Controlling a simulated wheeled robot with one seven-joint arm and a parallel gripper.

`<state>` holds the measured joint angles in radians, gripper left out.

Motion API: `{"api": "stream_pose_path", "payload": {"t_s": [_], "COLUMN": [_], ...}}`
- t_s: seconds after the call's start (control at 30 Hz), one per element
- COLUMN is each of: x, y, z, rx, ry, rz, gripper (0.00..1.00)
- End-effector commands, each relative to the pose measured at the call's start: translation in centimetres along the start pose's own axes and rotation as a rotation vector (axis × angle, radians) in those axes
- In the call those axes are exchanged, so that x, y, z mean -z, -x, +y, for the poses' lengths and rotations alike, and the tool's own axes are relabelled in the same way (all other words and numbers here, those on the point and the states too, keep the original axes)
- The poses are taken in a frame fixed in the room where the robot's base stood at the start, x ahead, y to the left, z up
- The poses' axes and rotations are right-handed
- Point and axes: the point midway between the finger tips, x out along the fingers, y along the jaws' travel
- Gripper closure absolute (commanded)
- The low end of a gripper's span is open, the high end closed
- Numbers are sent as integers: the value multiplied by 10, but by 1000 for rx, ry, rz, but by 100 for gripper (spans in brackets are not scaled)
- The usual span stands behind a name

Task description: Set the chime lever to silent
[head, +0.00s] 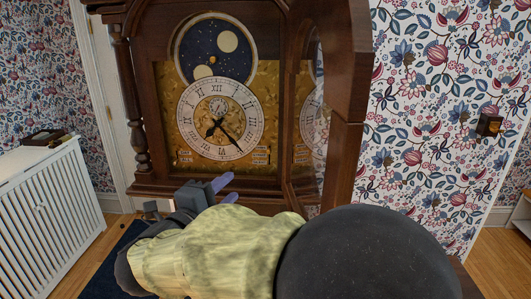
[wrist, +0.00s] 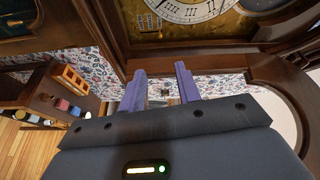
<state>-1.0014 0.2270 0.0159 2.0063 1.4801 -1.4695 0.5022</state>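The tall clock's dial (head: 219,117) is a brass plate with a white numeral ring and a moon disc above. Small pale label plates sit at its lower left (head: 185,157) and lower right (head: 261,157). One such plate (wrist: 149,22) also shows in the wrist view. I cannot make out the chime lever or its setting. My gripper (head: 229,188), with purple fingers, is in front of the clock, below the dial's lower edge. In the wrist view my gripper (wrist: 160,72) has its fingers apart and nothing between them.
The clock's glazed door (head: 345,110) stands open at the right of the dial, its glass reflecting the face. A white radiator cover (head: 45,205) is at the left. A small wall box (head: 489,125) hangs at the right. A wooden shelf (wrist: 55,95) shows in the wrist view.

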Motion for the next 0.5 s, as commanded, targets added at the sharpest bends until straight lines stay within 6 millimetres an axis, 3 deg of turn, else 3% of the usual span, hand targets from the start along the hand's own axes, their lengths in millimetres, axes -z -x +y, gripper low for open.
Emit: {"api": "stream_pose_path", "payload": {"t_s": [0.23,0.5], "x": [1,2], "y": [-21,-68], "z": [-2,-3], "rx": [0,0], "ry": [3,4], "rz": [3,4], "gripper": [67,67]}}
